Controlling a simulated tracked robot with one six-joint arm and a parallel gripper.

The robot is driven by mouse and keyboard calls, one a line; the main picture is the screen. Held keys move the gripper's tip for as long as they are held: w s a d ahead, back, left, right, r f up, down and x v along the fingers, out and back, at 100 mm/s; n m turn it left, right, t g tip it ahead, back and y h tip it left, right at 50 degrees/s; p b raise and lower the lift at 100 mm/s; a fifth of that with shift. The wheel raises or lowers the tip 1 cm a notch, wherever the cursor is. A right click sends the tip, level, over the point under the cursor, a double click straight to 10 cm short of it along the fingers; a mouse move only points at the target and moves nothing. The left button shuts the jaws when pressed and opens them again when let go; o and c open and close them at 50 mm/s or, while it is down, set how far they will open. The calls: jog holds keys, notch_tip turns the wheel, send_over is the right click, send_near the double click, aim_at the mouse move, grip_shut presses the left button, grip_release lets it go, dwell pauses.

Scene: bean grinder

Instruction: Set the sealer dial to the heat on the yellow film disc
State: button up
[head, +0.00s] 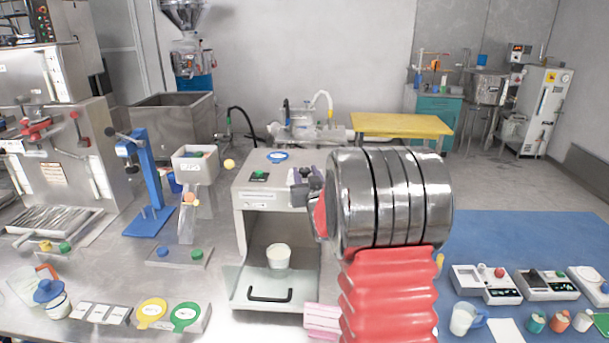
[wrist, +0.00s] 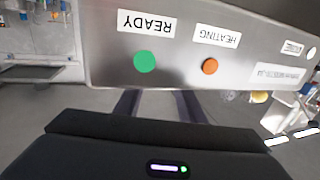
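A yellow disc (head: 152,312) with a pale label stands in a low rack at the front left; its writing is too small to read. In the wrist view a metal panel (wrist: 105,60) appears upside down, with a green READY light (wrist: 145,62) and an orange HEATING light (wrist: 210,66). I cannot make out a dial or its setting. My gripper (wrist: 158,103) has its two fingers apart, reaching behind the panel's edge. The fingertips are hidden, so I cannot tell whether anything is between them. In the head view my arm hides most of the gripper.
A green disc (head: 186,316) is beside the yellow one. A white open-fronted machine (head: 250,222) with a cup (head: 278,256) inside stands left of my arm. A blue press (head: 146,190) and a white bin (head: 195,162) are further left. Small devices (head: 486,284) occupy the right.

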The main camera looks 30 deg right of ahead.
jog(key=c, duration=0.7)
jog(key=shift+w+a+r+m+g+h, duration=0.15)
jog(key=shift+m+g+h, duration=0.4)
jog(key=shift+m+h, duration=0.35)
jog(key=shift+w+a+r+m+g+h, duration=0.15)
jog(key=shift+m+g+h, duration=0.45)
jog(key=shift+h, duration=0.5)
jog(key=shift+s+f, duration=0.1)
jog(key=o, duration=1)
jog(key=shift+f, duration=0.1)
jog(key=shift+o, duration=0.2)
jog(key=shift+s, duration=0.15)
